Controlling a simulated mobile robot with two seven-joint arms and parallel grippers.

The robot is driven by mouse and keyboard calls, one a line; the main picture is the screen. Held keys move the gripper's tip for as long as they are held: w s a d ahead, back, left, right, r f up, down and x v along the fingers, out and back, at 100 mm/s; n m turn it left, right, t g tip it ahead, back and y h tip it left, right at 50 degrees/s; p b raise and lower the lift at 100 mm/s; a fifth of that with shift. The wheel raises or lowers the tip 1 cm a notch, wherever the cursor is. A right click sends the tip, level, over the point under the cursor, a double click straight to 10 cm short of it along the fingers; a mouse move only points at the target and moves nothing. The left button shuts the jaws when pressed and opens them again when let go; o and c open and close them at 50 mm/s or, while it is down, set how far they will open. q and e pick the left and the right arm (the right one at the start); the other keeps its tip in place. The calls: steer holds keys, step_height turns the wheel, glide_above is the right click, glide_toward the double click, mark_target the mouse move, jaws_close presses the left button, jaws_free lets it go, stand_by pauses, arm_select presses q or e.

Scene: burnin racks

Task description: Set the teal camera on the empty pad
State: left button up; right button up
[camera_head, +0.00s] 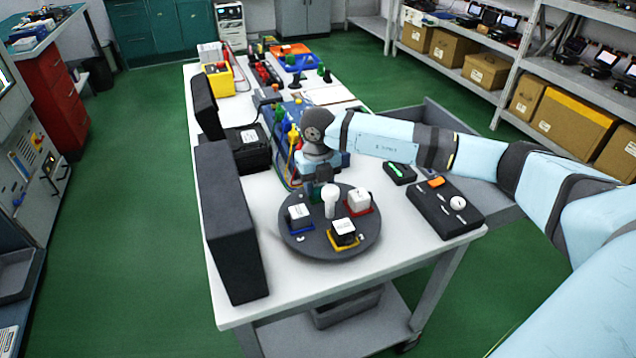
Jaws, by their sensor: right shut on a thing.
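A dark round turntable (330,246) sits near the front end of the white table. A white cube camera (299,213) sits on a blue pad, another (359,200) on a red pad, and a dark one with a white top (343,230) on a yellow pad. A white post (330,201) stands in the middle. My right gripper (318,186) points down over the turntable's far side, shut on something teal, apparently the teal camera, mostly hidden. I cannot tell whether it touches the turntable. The empty pad is not clearly visible. My left gripper is not in view.
A tall black panel (232,222) stands along the left table edge. A black control box (445,208) with an orange button and white knob lies to the right, beside a small device with a green display (399,172). Tools and trays crowd the table's far end.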

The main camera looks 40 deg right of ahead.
steer(key=o, duration=1)
steer(key=shift+o, duration=0.2)
step_height(320, 180, up, 14)
steer(key=shift+p, duration=0.35)
steer(key=shift+f, duration=0.15)
